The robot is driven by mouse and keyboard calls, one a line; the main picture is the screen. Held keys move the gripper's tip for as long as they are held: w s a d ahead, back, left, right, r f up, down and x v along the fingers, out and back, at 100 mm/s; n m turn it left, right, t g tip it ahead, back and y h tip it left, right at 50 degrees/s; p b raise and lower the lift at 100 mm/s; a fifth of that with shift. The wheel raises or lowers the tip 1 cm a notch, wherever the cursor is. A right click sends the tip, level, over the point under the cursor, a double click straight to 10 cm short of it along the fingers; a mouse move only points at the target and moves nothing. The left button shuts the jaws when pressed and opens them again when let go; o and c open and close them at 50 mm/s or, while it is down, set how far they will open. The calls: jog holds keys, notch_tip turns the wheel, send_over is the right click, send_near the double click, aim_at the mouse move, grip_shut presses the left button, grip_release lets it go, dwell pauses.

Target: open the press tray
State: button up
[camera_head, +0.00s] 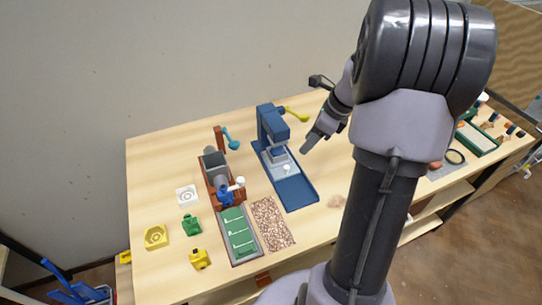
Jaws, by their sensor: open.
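A blue press (271,125) stands upright on the wooden table, with a yellow lever (297,114) sticking out at its upper right. Its long blue base (297,193) reaches toward the near side of the table. A grey tray (276,168) with a small white knob (287,168) sits on this base, under the press head. I cannot tell how far out the tray is. My gripper (312,140) is open and empty, just right of the press, apart from the knob. My arm hides part of the table to its right, and the fingers are partly hidden from this angle.
Left of the press is a brown and grey machine (216,172) with a blue knob. In front lie a green tray (239,233) and a speckled mat (271,222). Green and yellow blocks lie at left. Another green tray (476,140) is at far right. Bare table lies right of the press.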

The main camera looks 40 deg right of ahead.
aim_at(287, 167)
jog(key=b+x, duration=0.4)
jog(key=x, duration=0.9)
jog(key=shift+w+a+f, duration=0.1)
jog(key=shift+a+f, duration=0.1)
jog(key=shift+f, duration=0.15)
grip_shut()
dwell(0.4)
